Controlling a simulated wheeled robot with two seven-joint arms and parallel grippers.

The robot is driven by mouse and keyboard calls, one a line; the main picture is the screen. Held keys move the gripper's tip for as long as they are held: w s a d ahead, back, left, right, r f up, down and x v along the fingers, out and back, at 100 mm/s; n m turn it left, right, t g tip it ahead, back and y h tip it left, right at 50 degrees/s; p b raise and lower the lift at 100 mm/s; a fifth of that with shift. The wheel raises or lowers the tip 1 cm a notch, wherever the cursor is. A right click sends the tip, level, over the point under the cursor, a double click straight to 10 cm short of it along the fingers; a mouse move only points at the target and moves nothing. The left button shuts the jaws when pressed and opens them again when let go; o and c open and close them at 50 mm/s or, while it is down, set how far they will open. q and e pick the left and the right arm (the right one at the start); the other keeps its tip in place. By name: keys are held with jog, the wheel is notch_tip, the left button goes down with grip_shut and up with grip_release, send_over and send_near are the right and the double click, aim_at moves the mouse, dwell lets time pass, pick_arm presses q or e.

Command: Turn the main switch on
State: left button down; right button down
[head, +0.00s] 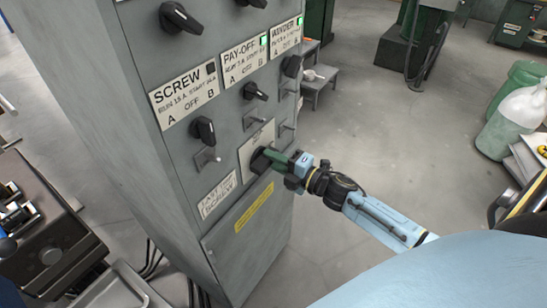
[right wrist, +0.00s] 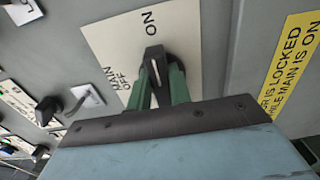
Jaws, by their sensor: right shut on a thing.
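The main switch is a black knob (head: 259,163) on a pale plate (head: 247,150) low on the front of the grey cabinet. In the right wrist view the knob (right wrist: 154,58) stands between my green fingers, with ON printed above it and MAIN OFF to its left. The knob lies roughly upright in that view, toward ON; its exact setting is hard to tell. My right gripper (head: 275,160) comes from the right and is shut on the knob (right wrist: 163,88). My left gripper is not in view.
The grey cabinet (head: 130,130) carries several other black knobs, including one below the SCREW label (head: 184,95). A yellow warning label (right wrist: 296,70) is beside the switch plate. A dark machine (head: 45,235) stands at left. Open floor (head: 370,120) lies right of the cabinet.

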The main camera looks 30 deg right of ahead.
dwell(0.5)
jog(key=c, duration=1.3)
grip_release()
jog(key=shift+s, duration=0.1)
jog(key=v, duration=1.3)
jog(key=shift+s, duration=0.1)
